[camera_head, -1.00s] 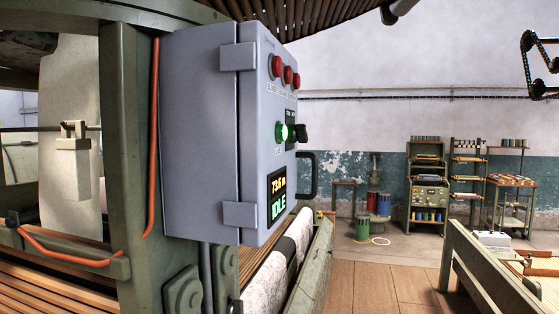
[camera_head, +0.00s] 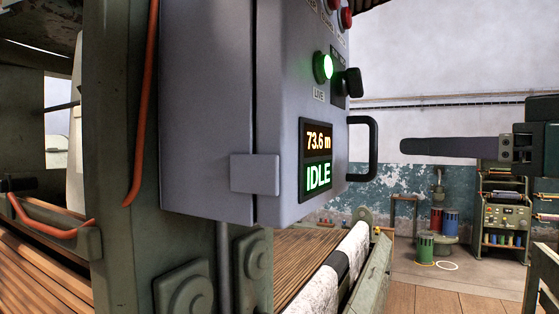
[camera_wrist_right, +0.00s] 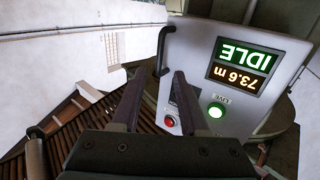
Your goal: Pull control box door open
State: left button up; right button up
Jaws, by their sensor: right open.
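The grey control box (camera_head: 205,90) is mounted on a green post, and its door (camera_head: 285,110) looks shut. The door has a dark screen (camera_head: 317,158) reading 73.6 m and IDLE, a lit green lamp (camera_head: 323,67) and a black handle (camera_head: 374,150) at its right edge. My right gripper (camera_head: 403,146) is to the right of the handle, apart from it in the picture, its fingers pointing left. In the right wrist view, the open, empty fingers (camera_wrist_right: 160,75) point toward the handle (camera_wrist_right: 161,52), which shows just beyond their tips. My left gripper is not in view.
An orange cable (camera_head: 146,100) runs down the post. Below the box is a slatted machine bed (camera_head: 300,255) with a white roll. Shelves (camera_head: 502,210) and coloured drums stand by the far wall.

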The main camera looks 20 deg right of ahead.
aim_at(376, 146)
jog(key=w+p, duration=0.1)
jog(key=w, duration=0.1)
jog(key=w+p, duration=0.1)
jog(key=w, duration=0.1)
jog(key=w+p, duration=0.2)
jog(key=shift+a+r, duration=0.2)
jog(key=shift+a, duration=0.15)
jog(key=shift+w+a+f+p, duration=0.1)
jog(key=shift+w+f+p, duration=0.15)
jog(key=shift+w, duration=0.6)
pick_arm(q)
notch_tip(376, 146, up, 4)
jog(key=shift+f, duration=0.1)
pick_arm(e)
grip_shut()
